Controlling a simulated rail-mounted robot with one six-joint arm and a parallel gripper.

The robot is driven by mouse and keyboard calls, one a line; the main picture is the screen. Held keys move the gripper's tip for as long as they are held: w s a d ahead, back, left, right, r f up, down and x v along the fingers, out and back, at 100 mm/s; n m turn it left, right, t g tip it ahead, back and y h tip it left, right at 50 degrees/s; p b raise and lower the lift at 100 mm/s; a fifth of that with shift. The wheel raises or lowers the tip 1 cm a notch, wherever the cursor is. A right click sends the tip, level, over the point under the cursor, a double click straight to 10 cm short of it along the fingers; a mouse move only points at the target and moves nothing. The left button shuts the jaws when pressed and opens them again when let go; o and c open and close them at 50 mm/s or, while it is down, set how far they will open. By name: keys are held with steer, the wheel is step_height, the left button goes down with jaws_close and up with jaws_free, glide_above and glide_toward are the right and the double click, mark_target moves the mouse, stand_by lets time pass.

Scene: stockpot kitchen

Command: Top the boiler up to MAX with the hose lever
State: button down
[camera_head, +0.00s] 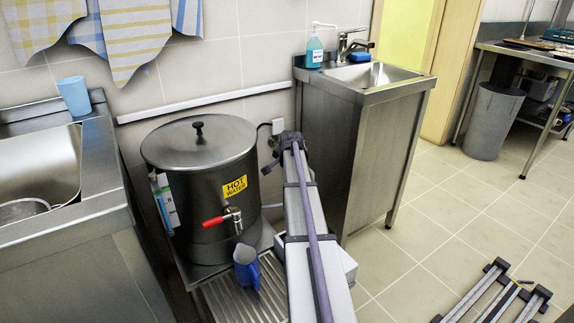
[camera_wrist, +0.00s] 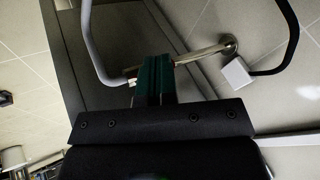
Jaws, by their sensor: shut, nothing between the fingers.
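The boiler (camera_head: 195,175) is a dark steel drum with a lid, a yellow HOT WATER label and a red-handled tap (camera_head: 222,217). A narrow strip, perhaps a level gauge (camera_head: 160,205), shows on its left side; its level and MAX mark cannot be read. The lid is on. In the wrist view, my gripper (camera_wrist: 153,68) has its dark green fingers together and empty. A metal bar (camera_wrist: 203,52), perhaps the hose lever, runs behind the fingertips from a round wall mount. A grey hose (camera_wrist: 90,45) curves to its left end. Contact cannot be told. In the head view my arm hides the gripper.
A blue jug (camera_head: 246,266) stands below the tap on the ribbed drain tray (camera_head: 215,300). A sink cabinet (camera_head: 350,150) stands right of my arm, another sink unit (camera_head: 75,240) at left. A black cable (camera_wrist: 292,35) and white box (camera_wrist: 236,73) are near the bar.

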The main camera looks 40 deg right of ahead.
steer(key=shift+s, duration=0.1)
stand_by(0.3)
steer(key=a+f+p+v, duration=0.1)
steer(key=a+p+v, duration=0.1)
steer(key=p+v, duration=0.7)
steer(key=v, duration=0.3)
steer(key=shift+s+a, duration=0.25)
steer(key=shift+a, duration=0.1)
steer(key=shift+r, duration=0.1)
